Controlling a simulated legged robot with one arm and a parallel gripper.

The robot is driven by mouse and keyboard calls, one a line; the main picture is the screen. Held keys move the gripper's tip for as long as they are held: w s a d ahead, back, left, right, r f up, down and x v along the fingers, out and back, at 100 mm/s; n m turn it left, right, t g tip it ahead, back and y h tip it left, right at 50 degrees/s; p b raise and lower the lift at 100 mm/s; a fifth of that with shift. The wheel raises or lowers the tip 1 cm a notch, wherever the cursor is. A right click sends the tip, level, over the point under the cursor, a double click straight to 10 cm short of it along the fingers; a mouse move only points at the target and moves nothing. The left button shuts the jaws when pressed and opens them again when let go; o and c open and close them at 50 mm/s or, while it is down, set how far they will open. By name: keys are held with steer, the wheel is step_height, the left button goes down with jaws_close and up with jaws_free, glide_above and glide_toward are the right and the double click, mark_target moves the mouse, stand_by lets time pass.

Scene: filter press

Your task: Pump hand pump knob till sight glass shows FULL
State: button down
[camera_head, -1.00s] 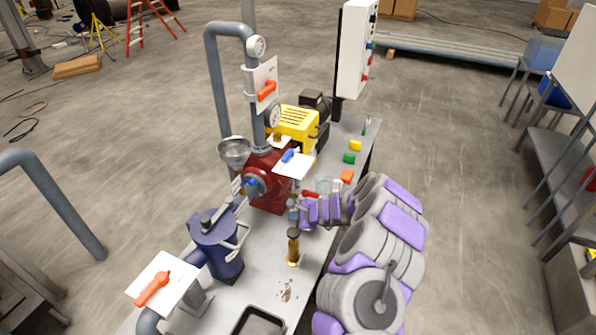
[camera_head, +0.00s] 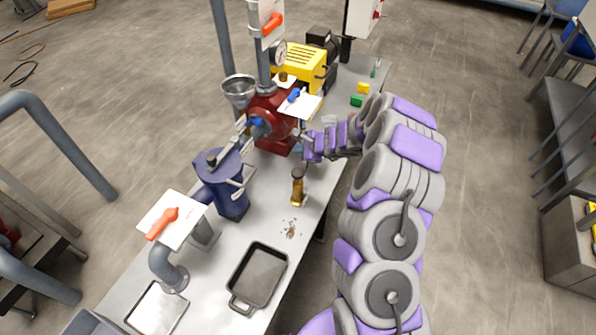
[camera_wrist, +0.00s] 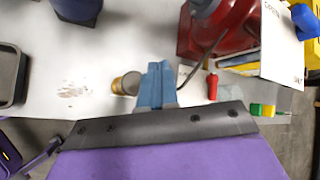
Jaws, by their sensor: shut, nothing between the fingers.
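A small brass hand pump (camera_head: 299,190) with a dark knob (camera_head: 298,173) on top stands upright on the grey bench. In the wrist view the brass pump (camera_wrist: 127,84) lies just left of my fingers, seen from above, with a gap between. My gripper (camera_head: 308,147) is shut and empty, behind and slightly right of the knob in the head view, beside the red pump body. Its blue-grey fingers (camera_wrist: 157,82) are together in the wrist view. I cannot make out a sight glass or a FULL mark.
The red pump body (camera_head: 272,122) and a blue vessel (camera_head: 230,190) stand on the bench (camera_head: 225,265). A black tray (camera_head: 258,275) lies at the front. A brown stain (camera_head: 290,230) marks the bench by the brass pump. A red-handled tool (camera_wrist: 212,85) lies right of my fingers.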

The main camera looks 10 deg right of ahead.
mark_target(299, 174)
steer(key=shift+f, duration=0.15)
step_height(299, 174, down, 9)
steer(key=b, duration=0.6)
steer(key=shift+r+b, duration=0.2)
steer(key=shift+b, duration=0.2)
stand_by(1.8)
steer(key=shift+f+b, duration=0.35)
